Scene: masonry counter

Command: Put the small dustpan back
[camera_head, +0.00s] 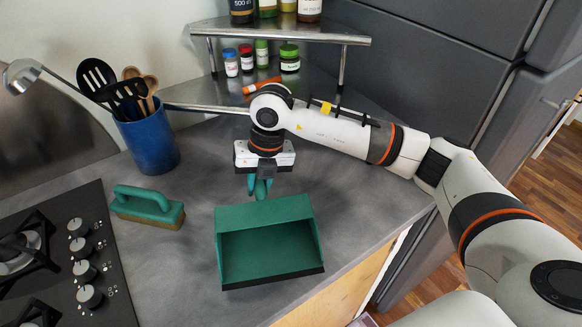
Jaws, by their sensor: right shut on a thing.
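The small green dustpan (268,252) is at the front of the grey counter, its open mouth facing the counter's front edge. Its handle points back to my right gripper (260,186), which is shut on the handle. I cannot tell whether the pan touches the counter or is held just above it. A green hand brush (147,207) lies on the counter to the left of the dustpan, apart from it. My left gripper is not in view.
A blue utensil holder (149,140) stands behind the brush. A gas hob (62,262) fills the front left. A metal shelf (280,32) with jars on and under it stands at the back. Grey cabinets (425,75) rise at right. Counter between brush and dustpan is clear.

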